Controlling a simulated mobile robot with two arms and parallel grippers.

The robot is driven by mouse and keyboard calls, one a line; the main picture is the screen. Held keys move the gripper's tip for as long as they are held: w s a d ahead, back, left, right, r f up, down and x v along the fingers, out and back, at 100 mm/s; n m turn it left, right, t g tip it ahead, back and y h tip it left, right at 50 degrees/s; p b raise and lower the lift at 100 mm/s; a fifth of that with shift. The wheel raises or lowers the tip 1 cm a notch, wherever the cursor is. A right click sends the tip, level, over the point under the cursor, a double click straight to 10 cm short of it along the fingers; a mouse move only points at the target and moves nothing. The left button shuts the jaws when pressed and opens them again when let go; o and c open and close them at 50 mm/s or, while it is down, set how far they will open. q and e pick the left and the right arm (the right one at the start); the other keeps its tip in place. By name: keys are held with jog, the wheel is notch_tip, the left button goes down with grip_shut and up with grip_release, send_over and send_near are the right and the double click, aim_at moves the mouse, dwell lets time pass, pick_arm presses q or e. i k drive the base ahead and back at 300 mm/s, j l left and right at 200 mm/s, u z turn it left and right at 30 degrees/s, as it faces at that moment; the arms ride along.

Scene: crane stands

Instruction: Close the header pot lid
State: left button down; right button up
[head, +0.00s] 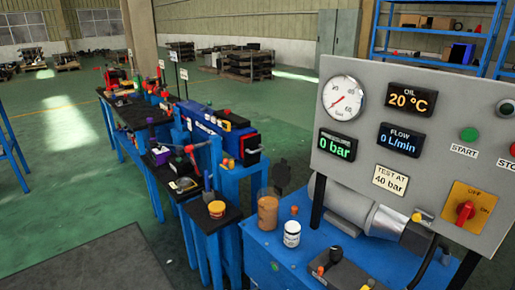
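A see-through pot with brown content (268,212) stands on the blue bench at the lower middle; it looks like the header pot. A dark, upright flap (282,177) rises at its back right, tilted up off the rim, and looks like its lid standing open. The pot's mouth is uncovered. Neither of my grippers is in the head view.
A white labelled can (291,235) stands just right of the pot. A grey gauge panel (365,133) and a metal cylinder (345,205) rise behind and right. A dark-topped blue stand (214,217) with a yellow-red tub (216,209) is left. Green floor is open further left.

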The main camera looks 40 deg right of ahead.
aim_at(281, 173)
jog(key=i, duration=2.35)
jog(key=i+z, duration=0.45)
jog(key=i+j+z, duration=0.2)
jog(key=z, duration=0.2)
jog(key=i+j+z, duration=0.3)
jog(key=z, duration=0.15)
jog(key=i, duration=0.05)
